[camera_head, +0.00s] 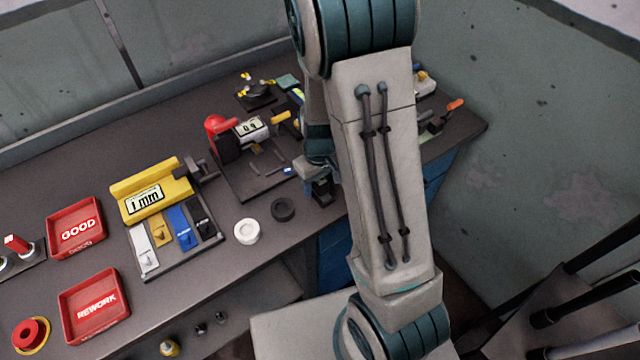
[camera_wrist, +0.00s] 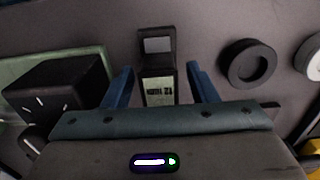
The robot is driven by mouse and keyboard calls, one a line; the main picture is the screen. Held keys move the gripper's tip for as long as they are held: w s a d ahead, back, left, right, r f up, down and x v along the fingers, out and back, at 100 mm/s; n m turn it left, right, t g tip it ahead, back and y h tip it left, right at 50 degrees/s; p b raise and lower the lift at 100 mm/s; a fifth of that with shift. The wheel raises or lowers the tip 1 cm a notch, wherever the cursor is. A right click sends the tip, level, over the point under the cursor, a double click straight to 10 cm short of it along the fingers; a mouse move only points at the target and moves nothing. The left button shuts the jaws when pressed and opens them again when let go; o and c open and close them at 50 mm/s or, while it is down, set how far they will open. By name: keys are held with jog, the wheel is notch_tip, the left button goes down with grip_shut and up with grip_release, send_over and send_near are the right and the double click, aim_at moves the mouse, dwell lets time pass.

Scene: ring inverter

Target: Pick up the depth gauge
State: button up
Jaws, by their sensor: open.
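The depth gauge appears to be the small black device with a pale green display (camera_wrist: 159,92) in the wrist view. Its upper end carries a grey square face. My gripper (camera_wrist: 159,76) is open, with one blue finger on each side of the device and dark gaps beside it. I cannot tell whether the fingers touch it. In the head view a dark piece, likely the same gauge (camera_head: 322,190), shows at the bench's front edge below my gripper. My arm hides much of that area.
A black ring (camera_wrist: 250,65) and a white ring (camera_wrist: 315,58) lie right of the device in the wrist view. A black block (camera_wrist: 60,90) on a green base stands at left. In the head view, a yellow 1 mm gauge fixture (camera_head: 150,190) and red trays (camera_head: 76,254) are farther left.

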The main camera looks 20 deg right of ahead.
grip_shut()
jog(key=shift+r, duration=0.1)
